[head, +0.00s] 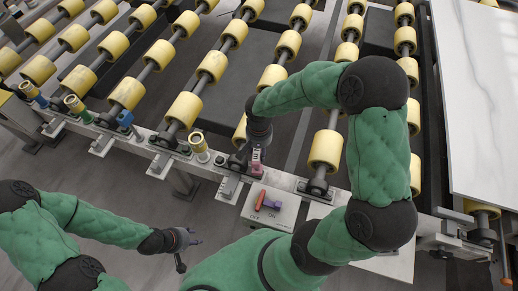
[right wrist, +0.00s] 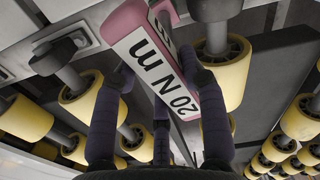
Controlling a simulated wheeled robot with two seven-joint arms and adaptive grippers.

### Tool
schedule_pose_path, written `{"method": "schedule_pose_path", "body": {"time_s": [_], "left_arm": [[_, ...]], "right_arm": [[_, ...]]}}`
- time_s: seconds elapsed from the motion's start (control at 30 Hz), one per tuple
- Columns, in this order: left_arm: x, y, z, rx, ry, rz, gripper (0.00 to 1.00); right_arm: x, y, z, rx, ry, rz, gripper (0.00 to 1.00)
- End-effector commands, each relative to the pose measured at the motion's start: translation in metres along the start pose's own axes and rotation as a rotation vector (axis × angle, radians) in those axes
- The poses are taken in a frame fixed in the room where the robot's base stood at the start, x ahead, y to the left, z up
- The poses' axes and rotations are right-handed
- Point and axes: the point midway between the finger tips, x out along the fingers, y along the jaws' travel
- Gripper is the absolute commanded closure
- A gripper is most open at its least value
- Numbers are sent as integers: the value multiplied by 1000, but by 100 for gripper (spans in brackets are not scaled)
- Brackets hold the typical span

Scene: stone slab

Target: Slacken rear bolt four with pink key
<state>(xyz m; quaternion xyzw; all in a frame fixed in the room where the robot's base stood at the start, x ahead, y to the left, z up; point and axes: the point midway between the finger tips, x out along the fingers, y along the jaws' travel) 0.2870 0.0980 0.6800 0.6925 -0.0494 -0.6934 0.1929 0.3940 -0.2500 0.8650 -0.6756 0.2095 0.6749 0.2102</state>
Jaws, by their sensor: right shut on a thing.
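The pink key (right wrist: 128,17) fills the middle of the right wrist view, with a white label reading "20 N m". The dark fingers of my right gripper (right wrist: 160,85) are shut around it. In the head view the right gripper (head: 257,145) points down over the front rail, and a small pink part of the key (head: 257,158) shows below it. I cannot tell whether the key sits on a bolt, and I cannot make out rear bolt four. My left gripper (head: 190,253) is open and empty over the floor, away from the rail.
A conveyor with yellow rollers (head: 185,108) spans the back. A switch box (head: 282,209) with an orange handle (head: 261,199) is below the right gripper. A white marble slab (head: 485,90) lies at right.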

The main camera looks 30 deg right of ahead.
Motion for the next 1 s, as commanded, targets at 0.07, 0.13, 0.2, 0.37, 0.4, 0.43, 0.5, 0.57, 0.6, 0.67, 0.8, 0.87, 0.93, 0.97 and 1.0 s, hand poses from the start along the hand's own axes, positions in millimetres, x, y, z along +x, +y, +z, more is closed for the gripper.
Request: {"method": "schedule_pose_path", "body": {"time_s": [0.07, 0.13, 0.2, 0.37, 0.4, 0.43, 0.5, 0.57, 0.6, 0.67, 0.8, 0.87, 0.93, 0.97, 1.0], "left_arm": [[2, -1, 0, 0, 0, 0, 60], [4, -1, 0, 0, 0, 0, 60], [5, -2, 0, 0, 0, 0, 60], [5, -2, 0, 0, 0, 0, 60], [5, -2, 0, 0, 0, 0, 60], [5, -2, 0, 0, 0, 0, 60], [5, -2, 0, 0, 0, 0, 60], [5, -2, 0, 0, 0, 0, 60], [4, -1, 0, 0, 0, 0, 60], [2, -1, 0, 0, 0, 0, 60], [-3, 1, 0, 0, 0, 0, 60], [-6, 2, 0, 0, 0, 0, 60], [-8, 3, 0, 0, 0, 0, 60], [-9, 3, 0, 0, 0, 0, 60], [-10, 4, 0, 0, 0, 0, 60]], "right_arm": [[2, 0, 0, 0, 1, -1, 100], [4, 0, 0, 0, 1, -1, 100], [5, 0, 0, 0, 1, -1, 100], [5, 0, -1, 0, 1, -1, 100], [5, 0, -1, 0, 1, -1, 100], [5, 0, -1, 0, 1, -1, 100], [5, 0, 0, 0, 1, -1, 100], [5, 0, 0, -2, 1, -1, 100], [5, 0, 0, -11, 1, -1, 100], [4, 0, -1, -42, 1, 0, 100], [4, 0, -1, -150, 0, 0, 100], [4, 0, -2, -198, 0, 0, 100], [4, 0, -2, -252, -1, 0, 100], [4, 0, -2, -276, -1, 0, 100], [4, 0, -2, -308, -1, 0, 100]]}}
